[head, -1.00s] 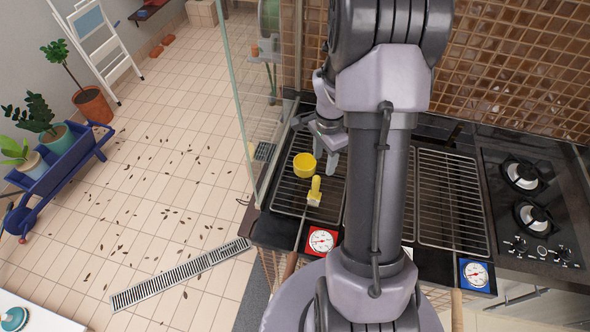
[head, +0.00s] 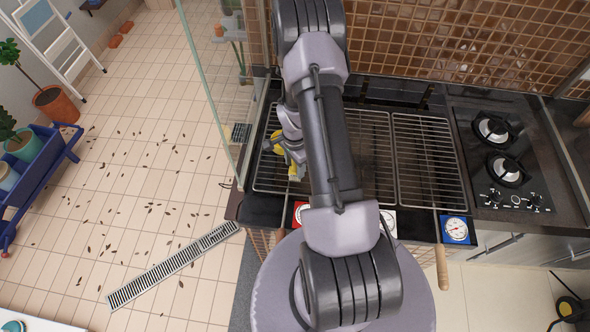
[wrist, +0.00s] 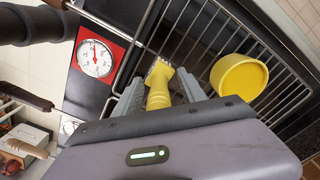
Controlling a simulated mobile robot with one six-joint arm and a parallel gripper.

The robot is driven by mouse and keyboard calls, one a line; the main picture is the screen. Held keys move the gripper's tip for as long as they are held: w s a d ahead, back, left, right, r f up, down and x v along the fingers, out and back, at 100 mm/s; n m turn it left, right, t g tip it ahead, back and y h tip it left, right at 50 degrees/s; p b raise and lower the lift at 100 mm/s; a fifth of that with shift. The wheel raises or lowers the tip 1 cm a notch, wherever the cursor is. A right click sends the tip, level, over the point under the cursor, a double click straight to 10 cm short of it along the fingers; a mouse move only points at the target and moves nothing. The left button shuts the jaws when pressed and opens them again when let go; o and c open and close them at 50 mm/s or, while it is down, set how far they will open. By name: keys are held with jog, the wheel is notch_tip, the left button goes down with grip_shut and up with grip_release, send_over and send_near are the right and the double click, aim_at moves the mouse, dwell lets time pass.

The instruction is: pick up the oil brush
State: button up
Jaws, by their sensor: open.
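The oil brush (wrist: 158,88) has a yellow handle and a pale bristled end, and lies on the grill grate. My gripper (wrist: 157,92) is open, with one grey finger on each side of the yellow handle. I cannot tell whether either finger touches it. The near end of the handle is hidden behind the gripper body. In the head view my arm and gripper (head: 287,152) hang over the left grate, and only small yellow patches show there.
A yellow cup (wrist: 239,79) stands on the grate close to the right finger. A red dial gauge (wrist: 96,58) sits at the grill's front edge. A glass panel (head: 208,80) stands left of the grill. A gas hob (head: 500,150) is at the right.

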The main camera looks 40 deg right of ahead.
jog(key=shift+s, duration=0.15)
jog(key=shift+c, duration=1.2)
grip_shut()
